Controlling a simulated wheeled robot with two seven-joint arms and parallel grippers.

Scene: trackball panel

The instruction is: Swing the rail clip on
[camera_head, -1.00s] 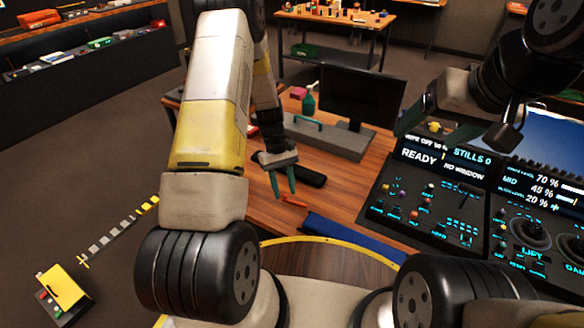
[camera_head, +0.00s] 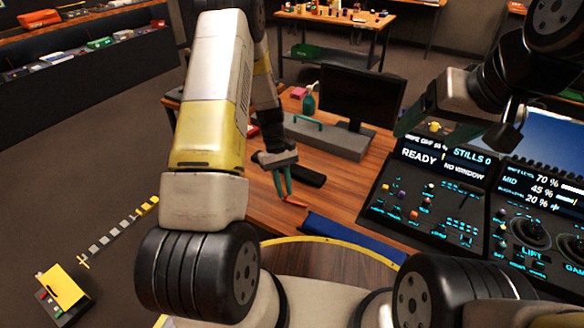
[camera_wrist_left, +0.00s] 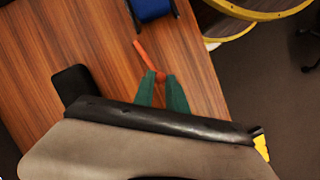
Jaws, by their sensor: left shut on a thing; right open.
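A small thin orange piece (camera_head: 295,205), which may be the rail clip, is at the wooden desk near its front edge. My left gripper (camera_head: 284,197) reaches down over the desk with its green fingers shut on one end of this piece. In the left wrist view the fingers (camera_wrist_left: 162,84) pinch the near end of the orange piece (camera_wrist_left: 145,55), and its other end sticks out toward the blue object. I cannot tell whether the piece still touches the desk. My right gripper (camera_head: 412,119) is open above the control panel, partly hidden by its own arm.
A blue object (camera_head: 350,238) lies at the desk's front edge, close to the orange piece. A black case (camera_head: 308,177) is beside my left gripper. The control panel (camera_head: 415,205) with READY on its screen stands right; a monitor (camera_head: 360,95) and green bottle (camera_head: 309,101) are behind.

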